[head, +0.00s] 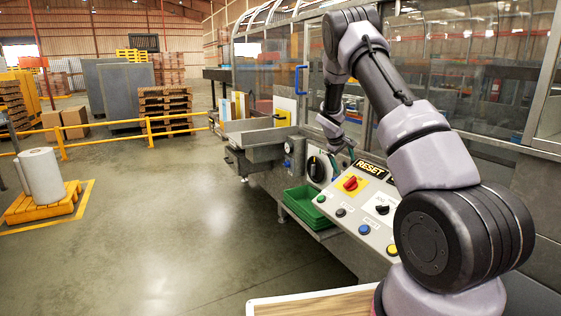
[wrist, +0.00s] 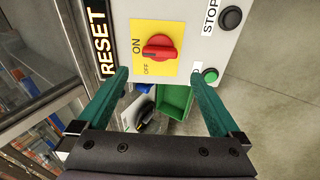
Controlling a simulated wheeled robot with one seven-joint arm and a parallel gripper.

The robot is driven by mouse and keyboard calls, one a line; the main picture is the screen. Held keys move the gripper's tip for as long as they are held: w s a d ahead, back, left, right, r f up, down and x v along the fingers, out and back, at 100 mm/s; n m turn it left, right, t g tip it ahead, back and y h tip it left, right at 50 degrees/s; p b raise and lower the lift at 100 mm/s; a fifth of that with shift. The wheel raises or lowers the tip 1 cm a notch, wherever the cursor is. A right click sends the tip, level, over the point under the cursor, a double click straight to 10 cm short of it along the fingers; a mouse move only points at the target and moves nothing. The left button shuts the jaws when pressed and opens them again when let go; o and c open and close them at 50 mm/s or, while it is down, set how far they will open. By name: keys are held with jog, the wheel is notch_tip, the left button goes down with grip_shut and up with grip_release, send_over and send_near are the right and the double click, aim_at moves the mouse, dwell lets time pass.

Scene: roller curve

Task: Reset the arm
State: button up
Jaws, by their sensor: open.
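My gripper (wrist: 160,78) is open and empty, its two green fingers spread wide in the wrist view. In the head view the gripper (head: 343,152) is at the far end of my arm, near the top left of the sloped control panel (head: 330,207). The panel carries a RESET sign (head: 371,169) and a red rotary switch (head: 350,183) on a yellow plate. The wrist view shows this red switch (wrist: 158,47) beyond the fingertips, with the RESET sign (wrist: 99,41) at its left. My arm covers part of the panel's right side.
A green bin (head: 305,206) sits low beside the machine, under the panel. A glass-walled machine enclosure (head: 455,60) stands behind my arm. A wooden-topped surface (head: 320,304) is at the bottom edge.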

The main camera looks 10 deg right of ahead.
jog(key=s+a+r+m+t+y, duration=0.1)
jog(key=s+a+r+m+y, duration=0.2)
jog(key=s+r, duration=0.85)
jog(key=s+a+r+m+y, duration=0.15)
jog(key=s+a+r, duration=0.25)
jog(key=s+r, duration=0.7)
jog(key=s+a+r+m+t, duration=0.1)
jog(key=s+a+r, duration=0.1)
jog(key=s, duration=0.5)
jog(key=s+a+r+m+y, duration=0.1)
jog(key=s+a+r, duration=0.2)
jog(key=s, duration=0.5)
jog(key=s+a+r+m+t+y, duration=0.1)
jog(key=s+a+r, duration=0.2)
jog(key=s, duration=0.4)
jog(key=shift+s+a+r+m+t, duration=0.25)
jog(key=shift+s+a+m+t, duration=0.1)
jog(key=shift+a, duration=0.45)
jog(key=shift+y, duration=0.25)
